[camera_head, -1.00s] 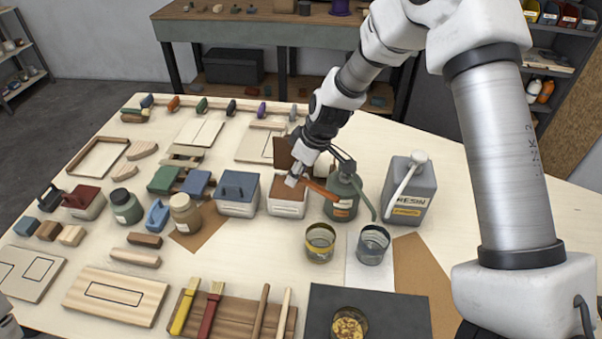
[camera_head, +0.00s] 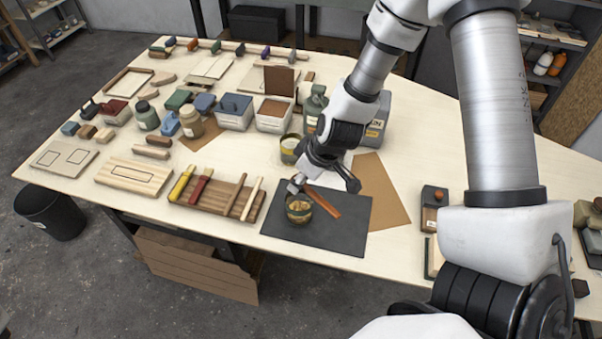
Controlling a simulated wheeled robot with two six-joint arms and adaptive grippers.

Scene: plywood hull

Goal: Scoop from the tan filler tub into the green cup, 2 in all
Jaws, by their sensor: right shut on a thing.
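My right gripper (camera_head: 312,181) is shut on a scoop (camera_head: 323,204) with an orange-brown handle, low over the dark mat (camera_head: 345,228). A round cup (camera_head: 299,211) with tan-brown matter inside stands on this mat, just below the gripper. It looks olive-green, but its colour is hard to be sure of. The scoop's bowl and any load in it cannot be made out. The tan filler tub (camera_head: 273,126) is a white box with brown filler, its brown lid (camera_head: 279,80) raised, farther back. My left gripper is not in view.
A yellow-banded cup (camera_head: 289,150) stands behind the gripper, partly hidden. A grey resin can (camera_head: 376,130) and a green bottle (camera_head: 314,103) stand beyond it. A brush rack (camera_head: 226,197) lies left of the mat. A brown sheet (camera_head: 385,190) lies to the right.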

